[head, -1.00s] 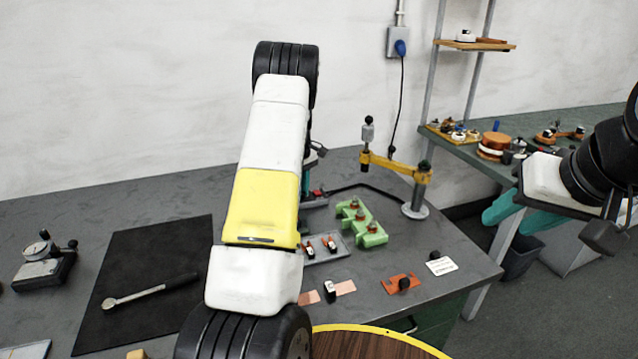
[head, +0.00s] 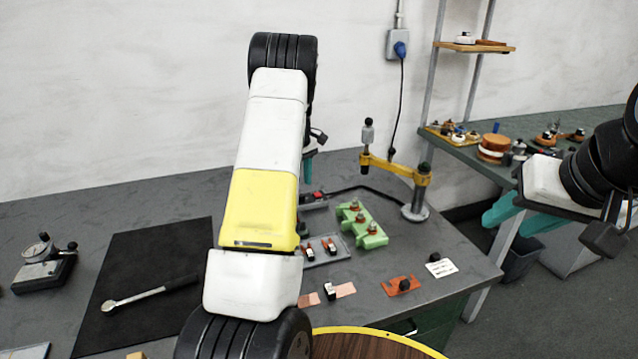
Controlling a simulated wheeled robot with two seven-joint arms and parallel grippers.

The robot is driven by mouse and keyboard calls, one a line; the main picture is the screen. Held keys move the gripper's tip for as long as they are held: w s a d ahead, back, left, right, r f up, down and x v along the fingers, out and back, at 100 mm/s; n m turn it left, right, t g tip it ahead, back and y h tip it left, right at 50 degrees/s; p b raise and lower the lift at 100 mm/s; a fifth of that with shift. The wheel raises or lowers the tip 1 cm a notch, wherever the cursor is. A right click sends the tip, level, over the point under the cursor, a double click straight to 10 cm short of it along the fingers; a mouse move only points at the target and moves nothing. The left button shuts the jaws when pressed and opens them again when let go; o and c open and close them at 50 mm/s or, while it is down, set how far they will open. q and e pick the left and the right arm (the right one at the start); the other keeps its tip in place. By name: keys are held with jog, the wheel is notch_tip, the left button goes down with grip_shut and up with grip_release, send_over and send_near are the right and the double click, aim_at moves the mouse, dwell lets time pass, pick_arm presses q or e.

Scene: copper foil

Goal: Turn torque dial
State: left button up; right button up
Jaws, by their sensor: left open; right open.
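I cannot tell for sure which part is the torque dial. A yellow swing arm (head: 392,168) on a round-based post carries a grey cylinder with a black knob (head: 368,130). A torque wrench (head: 150,293) lies on the black mat at left. My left gripper (head: 308,166) is mostly hidden behind my own white and yellow forearm. One teal finger shows beside the forearm, above a dark device with a red part (head: 313,196), left of the swing arm. My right gripper (head: 524,212) is open and empty, with teal fingers, off the bench's right edge.
On the grey bench are a green fixture (head: 362,225), a tray with small clamps (head: 330,248), an orange plate (head: 402,285), a white card (head: 442,267) and copper strips (head: 345,290). A dial gauge stand (head: 44,264) stands at left. A second bench (head: 465,148) holds parts.

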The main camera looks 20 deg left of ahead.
pick_arm(q)
jog(key=shift+r, duration=1.65)
jog(key=shift+r, duration=0.1)
